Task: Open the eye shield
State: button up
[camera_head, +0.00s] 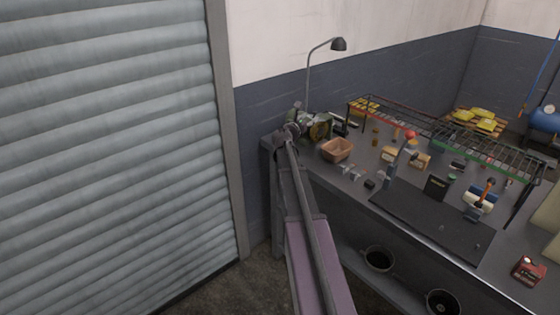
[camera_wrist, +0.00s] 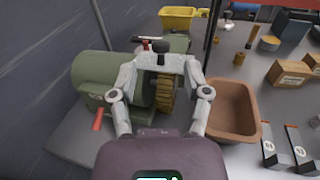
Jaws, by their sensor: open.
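A green bench grinder (camera_wrist: 92,72) with a yellow-brown ribbed wheel (camera_wrist: 165,95) stands at the left end of the workbench; it also shows in the head view (camera_head: 320,127). My gripper (camera_wrist: 160,64) is open in the wrist view, with its two fingers spread in front of and over the wheel side. Nothing is visibly held between them. In the head view my gripper (camera_head: 291,131) is small, at the grinder's left front. The eye shield cannot be clearly told apart; my fingers cover part of the grinder's upper front. Whether a finger touches the grinder cannot be told.
A brown bin (camera_wrist: 233,112) stands close to the right of my gripper. A yellow tray (camera_wrist: 178,20) is behind the grinder. A lamp (camera_head: 310,75) rises behind it. A wire rack (camera_head: 440,132) and several small items fill the workbench (camera_head: 345,198) to the right.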

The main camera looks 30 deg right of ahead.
jog(key=s+a+f+m+g+y+p, duration=0.1)
jog(key=s+a+f+m+y, duration=0.1)
jog(key=s+a+m, duration=0.3)
jog(key=s+a+f+m+g+y+p, duration=0.1)
jog(key=s+a+f+m, duration=0.3)
jog(key=a, duration=1)
jog(key=shift+s+f+m+g+y, duration=0.2)
jog(key=shift+s+m+g+y, duration=0.15)
jog(key=shift+m+g+y, duration=0.3)
jog(key=c, duration=0.5)
jog(key=shift+w+d+f, duration=0.1)
jog(key=shift+w+d, duration=0.05)
jog(key=shift+w, duration=0.05)
jog(key=shift+c, duration=1.4)
jog(key=w+d+n+h+b, duration=0.1)
jog(key=w+d+n+b, duration=0.1)
jog(key=w+d+b, duration=0.1)
jog(key=w+d+n+g+h+b, duration=0.1)
jog(key=w+d+n+h+b, duration=0.1)
jog(key=d+b, duration=0.1)
jog(key=w+d+f+n+h+b, duration=0.1)
jog(key=w+d+n+h+b, duration=0.1)
jog(key=w+b, duration=0.1)
jog(key=shift+w+d+n, duration=0.25)
jog(key=shift+w+d, duration=0.05)
jog(key=shift+d, duration=0.1)
grip_shut()
jog(key=shift+w+d+r+n+h, duration=0.25)
jog(key=shift+d+n+h, duration=0.1)
jog(key=shift+n+h, duration=0.1)
